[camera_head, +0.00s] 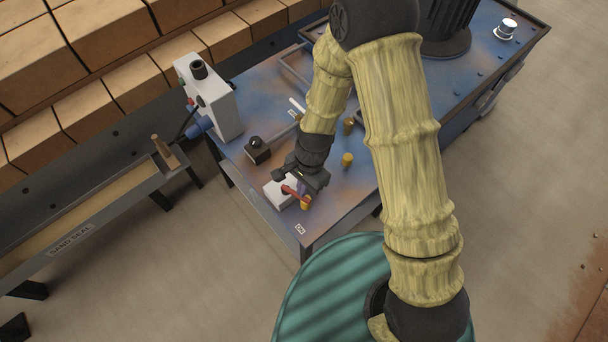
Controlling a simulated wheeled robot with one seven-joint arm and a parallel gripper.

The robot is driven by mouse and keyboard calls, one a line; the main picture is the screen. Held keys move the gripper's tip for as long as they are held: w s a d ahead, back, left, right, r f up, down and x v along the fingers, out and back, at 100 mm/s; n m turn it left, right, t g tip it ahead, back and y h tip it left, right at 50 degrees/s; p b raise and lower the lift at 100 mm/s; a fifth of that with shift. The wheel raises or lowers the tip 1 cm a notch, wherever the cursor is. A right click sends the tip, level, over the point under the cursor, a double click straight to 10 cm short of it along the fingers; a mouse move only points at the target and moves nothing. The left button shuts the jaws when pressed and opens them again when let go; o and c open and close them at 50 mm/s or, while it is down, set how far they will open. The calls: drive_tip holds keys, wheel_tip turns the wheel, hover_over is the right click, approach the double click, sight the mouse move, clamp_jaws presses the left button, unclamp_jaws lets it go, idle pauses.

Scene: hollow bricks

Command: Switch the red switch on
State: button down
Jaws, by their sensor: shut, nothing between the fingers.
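The red switch (291,192) is a small red lever on a white box (278,194) near the front corner of the blue table. My gripper (302,189) is down at the lever, right beside it or touching it; I cannot tell which. The gripper is shut with nothing held, and it hides part of the box and lever. A small "ON" label (300,229) lies on the table near its front edge, in front of the box.
A black block with a knob (257,150) sits behind the white box. A tall white control box (208,97) stands at the table's left edge. Yellow pegs (347,160) stand to the right. Bricks (105,35) line the back left, beside a "SAND SEAL" trough (75,240).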

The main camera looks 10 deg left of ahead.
drive_tip(key=shift+s, duration=0.25)
idle(2.2)
drive_tip(key=shift+w+a+p, duration=0.1)
drive_tip(key=shift+w+p, duration=0.05)
drive_tip(key=shift+p, duration=0.15)
drive_tip(key=shift+w+a, duration=0.35)
drive_tip(key=shift+w, duration=0.25)
drive_tip(key=shift+p, duration=0.3)
